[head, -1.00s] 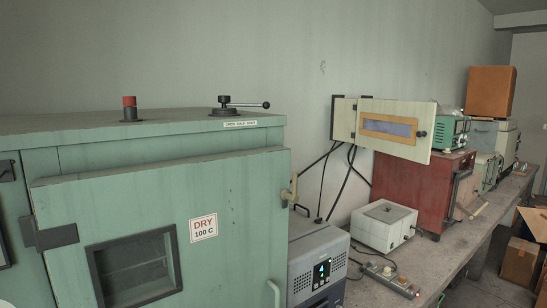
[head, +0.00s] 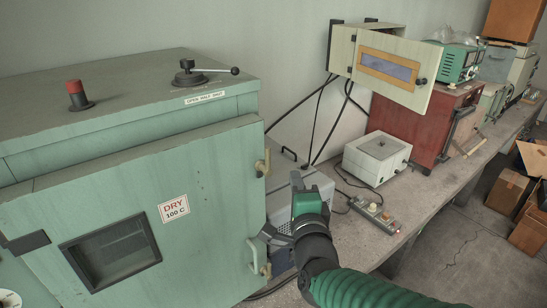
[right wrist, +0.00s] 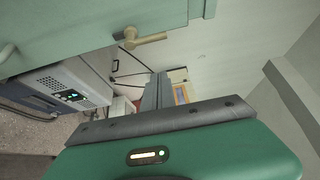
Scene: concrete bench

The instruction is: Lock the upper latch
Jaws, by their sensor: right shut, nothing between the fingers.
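The green oven door (head: 190,215) carries a small brass upper latch (head: 262,163) on its right edge, below the oven top. It stands out from the door in the right wrist view (right wrist: 138,38). My left gripper is not in view.
A grey control box (right wrist: 65,90) stands right of the oven, mostly behind my gripper in the head view. A white box (head: 377,158), power strip (head: 375,214) and red cabinet (head: 425,128) are further along. A wall cabinet (head: 388,68) hangs open above.

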